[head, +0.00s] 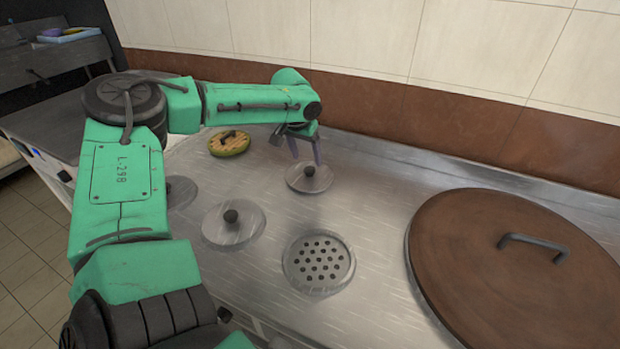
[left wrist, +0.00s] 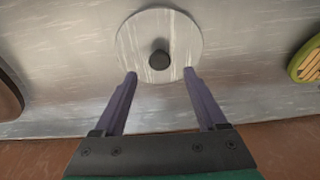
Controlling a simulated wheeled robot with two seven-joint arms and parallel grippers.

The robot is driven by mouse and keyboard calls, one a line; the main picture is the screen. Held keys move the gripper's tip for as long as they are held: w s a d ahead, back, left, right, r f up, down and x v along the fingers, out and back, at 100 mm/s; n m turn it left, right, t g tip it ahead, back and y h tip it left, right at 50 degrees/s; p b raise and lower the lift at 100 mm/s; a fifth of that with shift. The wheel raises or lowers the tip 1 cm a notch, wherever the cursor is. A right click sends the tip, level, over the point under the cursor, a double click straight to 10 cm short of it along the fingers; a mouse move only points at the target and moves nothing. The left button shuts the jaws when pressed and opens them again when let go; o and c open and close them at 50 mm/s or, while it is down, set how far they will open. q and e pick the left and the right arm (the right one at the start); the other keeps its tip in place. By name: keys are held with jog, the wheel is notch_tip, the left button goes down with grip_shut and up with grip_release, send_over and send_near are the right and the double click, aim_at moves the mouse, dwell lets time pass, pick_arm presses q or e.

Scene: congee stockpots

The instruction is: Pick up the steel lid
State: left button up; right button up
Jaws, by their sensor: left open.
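A round steel lid (head: 309,178) with a dark knob lies flat on the steel counter, near the back wall. It also shows in the left wrist view (left wrist: 140,40), with its knob between and just beyond the fingertips. My left gripper (head: 306,156) is open and empty, with its two purple fingers at the lid's wall-side edge. I cannot tell whether the fingertips touch the lid. A second steel lid (head: 224,232) with a dark knob lies nearer to me. My right gripper is not in view.
A perforated steel disc (head: 318,264) sits in the counter (head: 375,215). A large brown lid (head: 470,260) with a bar handle fills the right side. A green-rimmed wooden lid (head: 237,146) lies at the back left. A brown-and-cream tiled wall (head: 430,118) runs behind.

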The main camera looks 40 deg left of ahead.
aim_at(310, 169)
pick_arm(q)
jog(key=x, duration=0.5)
jog(key=shift+w+f, duration=0.1)
jog(key=shift+f, duration=0.25)
jog(key=shift+r, duration=0.1)
grip_shut()
